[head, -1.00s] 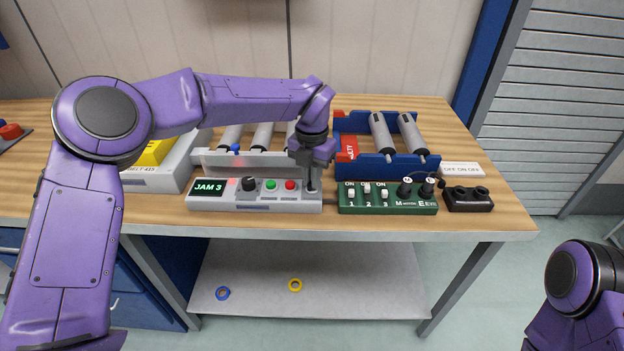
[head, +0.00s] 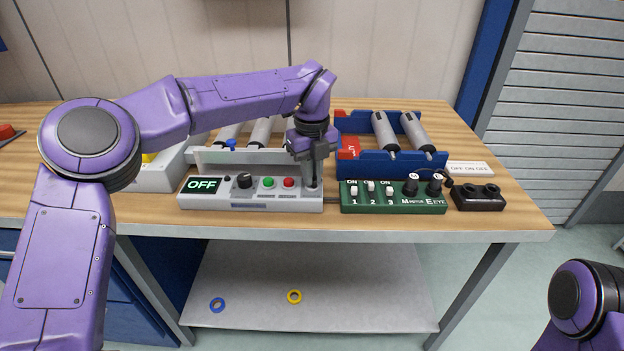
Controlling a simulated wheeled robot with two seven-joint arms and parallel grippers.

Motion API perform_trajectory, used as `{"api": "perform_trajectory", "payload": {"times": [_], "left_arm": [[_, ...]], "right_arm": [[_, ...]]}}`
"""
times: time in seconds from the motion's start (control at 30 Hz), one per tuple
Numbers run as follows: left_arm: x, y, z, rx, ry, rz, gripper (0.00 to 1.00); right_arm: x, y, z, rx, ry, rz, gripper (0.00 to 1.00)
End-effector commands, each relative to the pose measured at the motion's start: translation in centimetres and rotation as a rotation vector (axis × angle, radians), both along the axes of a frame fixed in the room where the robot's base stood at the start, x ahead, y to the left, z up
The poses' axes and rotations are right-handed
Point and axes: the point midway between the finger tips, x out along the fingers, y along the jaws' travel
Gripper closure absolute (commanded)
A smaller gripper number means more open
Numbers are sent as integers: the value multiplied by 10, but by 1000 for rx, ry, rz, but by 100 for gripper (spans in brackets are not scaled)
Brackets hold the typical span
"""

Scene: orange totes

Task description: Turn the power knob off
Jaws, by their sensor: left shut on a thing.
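The grey control box (head: 215,204) sits at the front of the wooden bench, and its display (head: 202,185) reads OFF. It carries a black knob (head: 244,181), a green button (head: 268,183) and a red button (head: 289,183). My left gripper (head: 312,184) points down at the right end of the box, shut on the power knob there; its fingers hide most of that knob. My right gripper is out of view; only part of my right arm shows at the lower right.
A green switch box (head: 392,209) stands just right of my left gripper, with a black box (head: 478,197) beyond it. Behind are a blue roller frame (head: 385,163) and a grey roller unit (head: 243,157). Blue and yellow rings (head: 294,297) lie on the lower shelf.

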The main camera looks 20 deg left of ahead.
Motion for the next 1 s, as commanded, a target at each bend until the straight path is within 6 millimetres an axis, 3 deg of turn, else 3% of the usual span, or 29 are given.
{"api": "perform_trajectory", "payload": {"times": [0.4, 1.0], "left_arm": [[0, 0, 0, -1, -3, 245, 100], [1, 0, 2, 0, -5, 308, 100]], "right_arm": [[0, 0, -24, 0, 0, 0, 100], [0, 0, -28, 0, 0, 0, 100]]}}
